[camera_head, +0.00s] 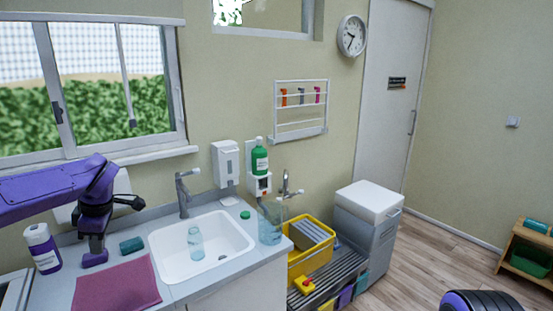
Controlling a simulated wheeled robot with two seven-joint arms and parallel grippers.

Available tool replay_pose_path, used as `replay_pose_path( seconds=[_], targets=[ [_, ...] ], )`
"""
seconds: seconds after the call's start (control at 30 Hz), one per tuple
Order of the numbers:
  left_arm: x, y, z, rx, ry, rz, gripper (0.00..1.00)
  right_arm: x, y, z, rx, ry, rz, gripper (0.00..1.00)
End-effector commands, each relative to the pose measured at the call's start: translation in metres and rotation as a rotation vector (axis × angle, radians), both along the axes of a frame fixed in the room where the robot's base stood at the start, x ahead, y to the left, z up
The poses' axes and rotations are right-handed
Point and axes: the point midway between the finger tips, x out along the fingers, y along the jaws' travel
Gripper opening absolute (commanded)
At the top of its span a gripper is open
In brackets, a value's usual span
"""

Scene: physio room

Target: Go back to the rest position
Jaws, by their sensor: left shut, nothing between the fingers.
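My purple and black left arm comes in from the left edge, over the counter by the sink. Its left gripper (95,258) hangs tip down near the counter's back left part. Its fingers are shut, with nothing held between them. It is left of a teal sponge (132,245) and right of a white bottle with a purple label (42,248). A dark pink cloth (117,286) lies in front of it. Whether the fingertips touch the counter is hard to tell. My right gripper is not in view.
The white sink (165,243) holds a clear bottle (195,243). A clear jug (270,221) stands by its right edge. A yellow crate (318,268) sits on a slatted bench, beside a grey-white cabinet (365,238). A purple and black ridged object (482,301) shows at bottom right.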

Motion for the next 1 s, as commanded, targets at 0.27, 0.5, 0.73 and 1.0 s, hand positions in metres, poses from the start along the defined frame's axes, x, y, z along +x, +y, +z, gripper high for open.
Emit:
replay_pose_path(
  seconds=[0.27,0.5,0.73,1.0],
  targets=[
    [0.006,0.015,-0.031,0.348,-0.139,0.093,0.00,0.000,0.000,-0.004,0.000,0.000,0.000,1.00],
    [0.005,-0.029,-0.150,0.678,-0.308,-0.224,0.00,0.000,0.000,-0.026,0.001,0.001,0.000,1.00],
    [-0.061,-0.104,-0.294,0.603,-0.312,-0.690,0.00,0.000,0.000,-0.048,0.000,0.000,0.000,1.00],
    [-0.212,-0.162,-0.419,0.337,-0.083,-1.140,0.00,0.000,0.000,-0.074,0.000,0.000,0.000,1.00]
  ],
)
